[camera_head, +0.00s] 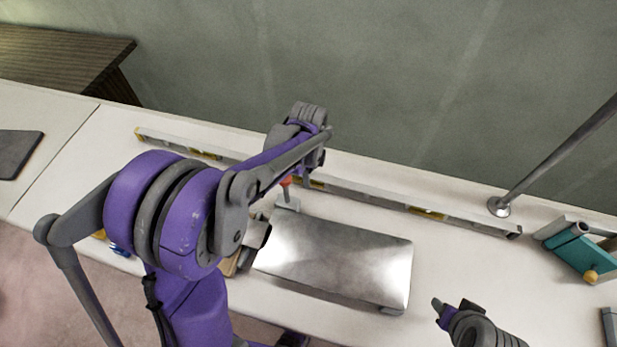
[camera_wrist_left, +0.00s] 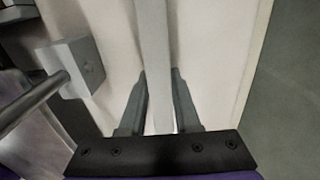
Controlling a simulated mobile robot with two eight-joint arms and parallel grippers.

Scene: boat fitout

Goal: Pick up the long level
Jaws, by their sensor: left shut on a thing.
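The long level (camera_head: 400,202), a long silver-grey bar with yellow vial windows, lies along the back of the white bench in the head view. Its middle is hidden behind my left arm. My left gripper (camera_head: 308,178) is at the level's middle, with its fingertips mostly hidden there. In the left wrist view, the level (camera_wrist_left: 154,55) runs between the two grey fingers of my left gripper (camera_wrist_left: 160,100), which is shut on it. I cannot tell any gap between level and bench. My right gripper (camera_head: 452,308) is at the lower right, away from the level; its jaw opening is unclear.
A shiny metal box (camera_head: 335,258) stands in front of the level. A red-tipped tool (camera_head: 286,188) is beside my left gripper. A metal pole (camera_head: 545,165) rises near the level's right end, with a teal object (camera_head: 578,255) further right. The wall is close behind.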

